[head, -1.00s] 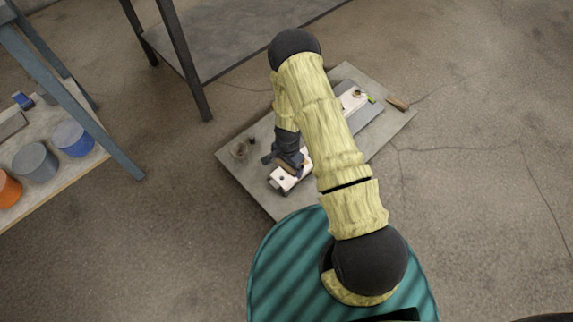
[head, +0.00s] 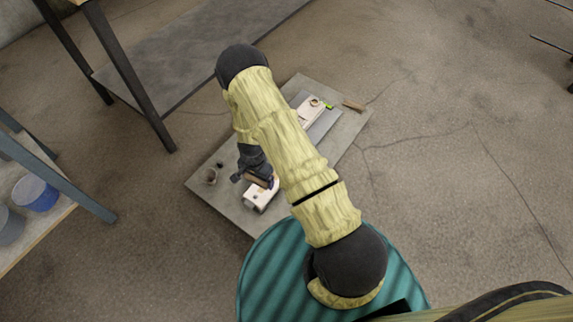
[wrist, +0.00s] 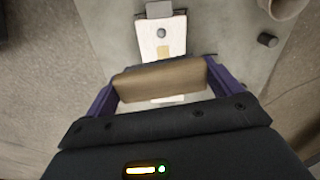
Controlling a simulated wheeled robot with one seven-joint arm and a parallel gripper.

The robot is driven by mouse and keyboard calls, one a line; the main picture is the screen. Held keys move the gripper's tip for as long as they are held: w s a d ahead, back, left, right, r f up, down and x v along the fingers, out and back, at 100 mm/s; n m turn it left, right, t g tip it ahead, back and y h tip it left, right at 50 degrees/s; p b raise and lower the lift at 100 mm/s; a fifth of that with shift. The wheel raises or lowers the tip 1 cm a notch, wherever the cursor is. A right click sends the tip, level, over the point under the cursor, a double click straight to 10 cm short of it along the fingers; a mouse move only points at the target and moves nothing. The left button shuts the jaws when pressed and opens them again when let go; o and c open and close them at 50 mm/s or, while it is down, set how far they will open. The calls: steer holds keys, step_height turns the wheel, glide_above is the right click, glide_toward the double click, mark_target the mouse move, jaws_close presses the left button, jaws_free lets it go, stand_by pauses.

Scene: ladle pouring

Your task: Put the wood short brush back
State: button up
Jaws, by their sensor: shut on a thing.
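The wood short brush, a brown wooden block (wrist: 160,80), is held crosswise between the purple fingers of my gripper (wrist: 158,88) in the wrist view. Pale bristle or a pale strip shows just under it. In the head view the brush (head: 259,181) shows as a small brown piece at my gripper (head: 254,172). A white holder (wrist: 158,38) with a grey knob and a tan patch lies just beyond the brush in the wrist view. It also shows beside the gripper in the head view (head: 262,196). I cannot tell whether the brush touches it.
The grey low table (head: 225,208) carries a small cup (head: 210,175) and a dark knob (head: 220,164) at left. A second white piece (head: 311,108) and a brown block (head: 353,105) lie at its far end. A shelf with a blue pot (head: 36,194) stands left.

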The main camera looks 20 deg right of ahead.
steer(key=w+d+r+n+p, duration=0.1)
steer(key=d+r+n+p, duration=0.1)
steer(key=r, duration=0.7)
steer(key=w+d+r+n+p, duration=0.1)
steer(key=r+n, duration=0.3)
steer(key=r, duration=0.5)
steer(key=w+d+r+n+p, duration=0.1)
steer(key=d+r+n+p, duration=0.1)
steer(key=r, duration=0.7)
steer(key=shift+w+d+r+n+p, duration=0.2)
steer(key=shift+d+n+p, duration=0.3)
steer(key=shift+n, duration=0.4)
